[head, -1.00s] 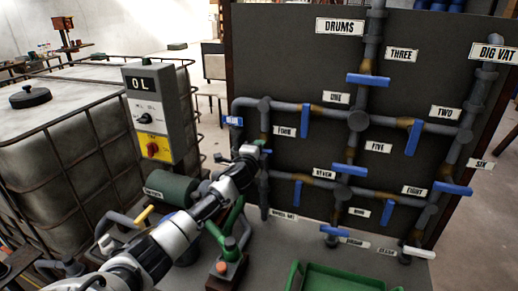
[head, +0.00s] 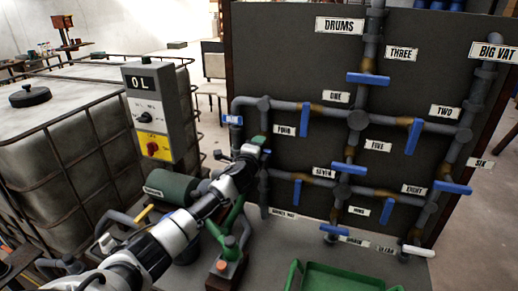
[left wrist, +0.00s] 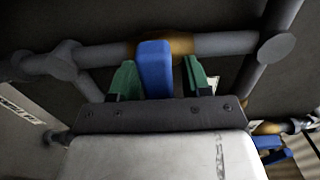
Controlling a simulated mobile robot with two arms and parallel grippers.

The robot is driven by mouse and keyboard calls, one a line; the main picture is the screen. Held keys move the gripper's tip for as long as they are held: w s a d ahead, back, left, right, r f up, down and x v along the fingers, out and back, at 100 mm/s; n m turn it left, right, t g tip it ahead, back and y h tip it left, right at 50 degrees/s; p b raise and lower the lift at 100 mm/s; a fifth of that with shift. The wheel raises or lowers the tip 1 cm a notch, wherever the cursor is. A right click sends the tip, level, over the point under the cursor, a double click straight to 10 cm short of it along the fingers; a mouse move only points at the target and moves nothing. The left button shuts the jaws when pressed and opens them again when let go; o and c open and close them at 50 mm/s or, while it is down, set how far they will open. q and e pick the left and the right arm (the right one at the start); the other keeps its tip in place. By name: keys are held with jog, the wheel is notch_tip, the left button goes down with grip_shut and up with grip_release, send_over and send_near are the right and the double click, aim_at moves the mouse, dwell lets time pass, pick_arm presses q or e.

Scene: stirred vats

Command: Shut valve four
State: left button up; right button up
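The label FOUR (head: 284,131) is on the dark board, right of a short upright pipe (head: 263,182) at the left. My left gripper (head: 262,143) is at that pipe and hides valve four's handle in the head view. In the left wrist view, a blue handle (left wrist: 154,66) stands between the green fingers of my left gripper (left wrist: 160,80), one on each side. A gap shows at the right finger; contact on the left is unclear. The handle lies across its pipe (left wrist: 225,43), over a brass body (left wrist: 182,44). My right gripper is out of view.
Valve one's blue handle (head: 305,119) is close to the right, and another blue handle (head: 232,120) is at the left pipe. A green pump (head: 172,188) and a green tray (head: 345,278) stand below. A grey control box (head: 150,113) and caged tank (head: 60,140) are left.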

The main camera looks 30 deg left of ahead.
pick_arm(q)
jog(key=shift+s, duration=0.1)
jog(key=b+v, duration=0.1)
jog(key=v, duration=0.9)
jog(key=shift+s+b, duration=0.3)
jog(key=shift+b, duration=0.1)
jog(key=shift+d, duration=0.15)
